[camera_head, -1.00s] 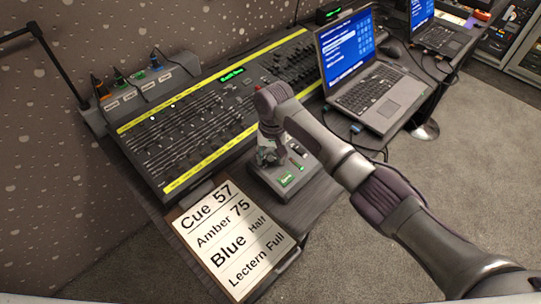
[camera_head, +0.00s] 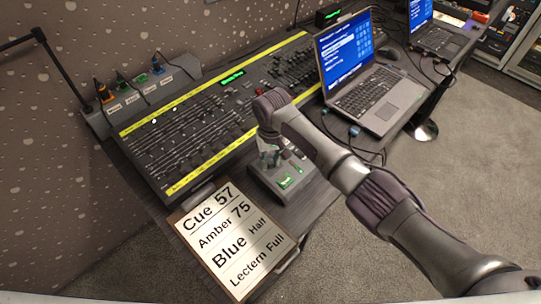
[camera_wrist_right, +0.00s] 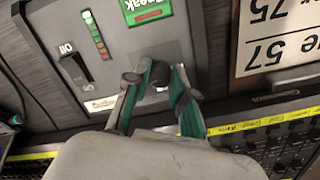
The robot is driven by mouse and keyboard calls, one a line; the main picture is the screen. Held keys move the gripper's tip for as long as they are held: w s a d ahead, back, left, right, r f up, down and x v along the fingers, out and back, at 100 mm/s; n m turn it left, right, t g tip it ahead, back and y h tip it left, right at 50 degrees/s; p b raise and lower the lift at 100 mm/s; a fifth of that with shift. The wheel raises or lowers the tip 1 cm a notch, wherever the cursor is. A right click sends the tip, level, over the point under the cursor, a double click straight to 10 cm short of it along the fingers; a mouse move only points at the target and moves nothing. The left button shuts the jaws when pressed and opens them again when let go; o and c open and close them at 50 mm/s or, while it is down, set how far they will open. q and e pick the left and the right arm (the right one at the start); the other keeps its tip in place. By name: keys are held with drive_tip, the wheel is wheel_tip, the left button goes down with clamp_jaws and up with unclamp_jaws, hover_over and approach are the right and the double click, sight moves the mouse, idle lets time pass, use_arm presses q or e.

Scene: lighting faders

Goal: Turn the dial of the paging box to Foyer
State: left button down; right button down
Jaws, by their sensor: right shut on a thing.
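My right gripper (camera_head: 267,158) reaches down over the box's far-left part. In the right wrist view its green-lined fingers (camera_wrist_right: 162,76) are shut on the small dark dial (camera_wrist_right: 161,88). The dial's position and most of its markings are hidden by the fingers. My left gripper is not in view.
The fader desk (camera_head: 215,100) lies behind the box. A cue board (camera_head: 228,240) with large text lies at the front left. An open laptop (camera_head: 370,95) stands to the right, with cables (camera_head: 350,130) between it and my right arm.

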drive_tip(key=n+p, duration=0.2)
drive_tip(key=n, duration=0.1)
drive_tip(key=shift+r+n, duration=0.15)
drive_tip(key=shift+n, duration=0.15)
drive_tip(key=n+p, duration=0.2)
drive_tip(key=n, duration=0.1)
drive_tip(key=shift+n+t, duration=0.3)
drive_tip(key=n+p, duration=0.1)
drive_tip(key=n, duration=0.2)
drive_tip(key=shift+n, duration=0.4)
drive_tip(key=shift+n+t+p, duration=0.4)
drive_tip(key=shift+n+p, duration=0.35)
drive_tip(key=shift+n, duration=1.25)
drive_tip(key=c, duration=1)
unclamp_jaws()
